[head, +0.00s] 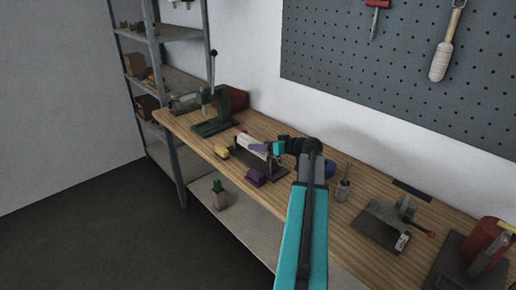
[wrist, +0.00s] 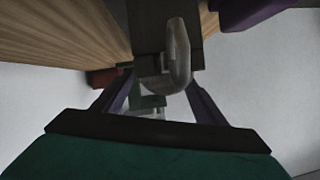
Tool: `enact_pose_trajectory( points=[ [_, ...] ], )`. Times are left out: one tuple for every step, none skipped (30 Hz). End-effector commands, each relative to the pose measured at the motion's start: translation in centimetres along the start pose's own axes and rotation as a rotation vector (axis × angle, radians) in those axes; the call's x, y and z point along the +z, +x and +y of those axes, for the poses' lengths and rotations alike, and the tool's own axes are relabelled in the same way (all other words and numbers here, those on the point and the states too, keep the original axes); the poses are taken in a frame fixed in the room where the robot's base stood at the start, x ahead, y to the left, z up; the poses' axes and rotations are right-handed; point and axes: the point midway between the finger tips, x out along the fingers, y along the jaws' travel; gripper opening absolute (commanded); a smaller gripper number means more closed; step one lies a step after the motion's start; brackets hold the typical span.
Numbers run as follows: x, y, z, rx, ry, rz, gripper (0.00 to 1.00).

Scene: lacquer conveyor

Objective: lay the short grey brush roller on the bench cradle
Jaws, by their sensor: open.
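A pale grey roller (head: 253,142) lies along the top of a dark cradle (head: 268,168) at the middle of the bench. In the wrist view the rounded grey roller end (wrist: 180,55) shows in front of the dark cradle base (wrist: 145,22). My gripper (head: 258,148) is at the roller, coming from the right, with a purple finger in front of it. In the wrist view my gripper (wrist: 158,82) has its two purple fingers spread apart, with the roller end ahead and between them. I cannot tell whether a finger touches the roller.
A green press (head: 212,115) stands at the bench's left end. A dark fixture (head: 385,222) and a red cylinder (head: 487,240) stand to the right. A pegboard (head: 410,70) hangs behind.

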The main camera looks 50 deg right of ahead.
Motion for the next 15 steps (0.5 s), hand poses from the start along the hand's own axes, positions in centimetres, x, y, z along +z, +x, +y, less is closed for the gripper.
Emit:
enact_pose_trajectory(
  points=[
    [0.3, -0.9, 0.0, 0.002, 0.0, 0.001, 0.65],
    [0.3, -1.4, 0.0, 0.002, 0.0, 0.001, 0.65],
    [0.3, -2.1, 0.0, 0.002, 0.0, 0.001, 0.65],
    [0.3, -2.5, 0.0, 0.002, 0.0, 0.001, 0.65],
    [0.2, -3.1, 0.0, 0.002, 0.0, 0.002, 0.65],
    [0.2, -3.7, 0.0, 0.002, 0.0, 0.002, 0.65],
    [0.2, -4.2, 0.0, 0.002, 0.001, 0.002, 0.65],
    [0.3, -4.7, 0.0, 0.002, 0.001, 0.001, 0.65],
    [0.2, -5.3, 0.0, 0.002, 0.001, 0.001, 0.65],
    [0.2, -5.8, 0.0, 0.003, 0.0, 0.002, 0.65],
    [0.2, -6.3, 0.0, 0.002, 0.0, 0.002, 0.65],
    [0.2, -6.9, 0.0, 0.001, 0.0, 0.001, 0.65],
    [0.2, -7.3, 0.0, 0.001, 0.0, 0.001, 0.65],
    [0.2, -7.7, 0.0, 0.002, 0.0, 0.001, 0.65],
    [0.2, -8.3, 0.0, 0.002, 0.0, 0.001, 0.65]
  ],
)
